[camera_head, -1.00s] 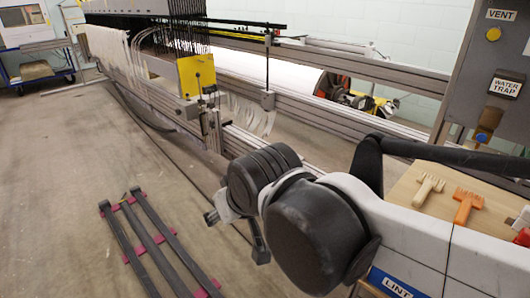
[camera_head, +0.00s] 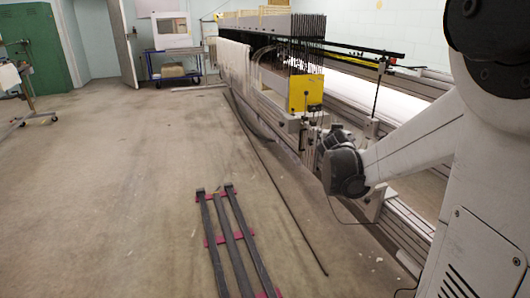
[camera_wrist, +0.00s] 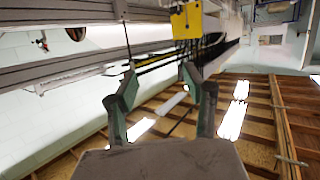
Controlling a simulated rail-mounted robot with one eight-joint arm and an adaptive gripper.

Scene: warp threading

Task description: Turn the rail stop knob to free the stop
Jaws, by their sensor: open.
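The machine's rail (camera_head: 400,222) runs along the right side of the head view, with a yellow box (camera_head: 305,93) mounted above it. The yellow box also shows at the top of the wrist view (camera_wrist: 186,21), beyond my fingers. I cannot make out the rail stop or its knob clearly in either view. My gripper (camera_wrist: 158,76) is open and empty, with its two fingers spread apart. In the head view, my arm hides most of the gripper, which is near the rail in front of the yellow box.
A rack of dark and magenta bars (camera_head: 232,240) lies on the floor in front. A dark cable (camera_head: 285,205) runs along the floor beside the machine. A blue cart (camera_head: 172,68) stands at the back. The floor on the left is mostly clear.

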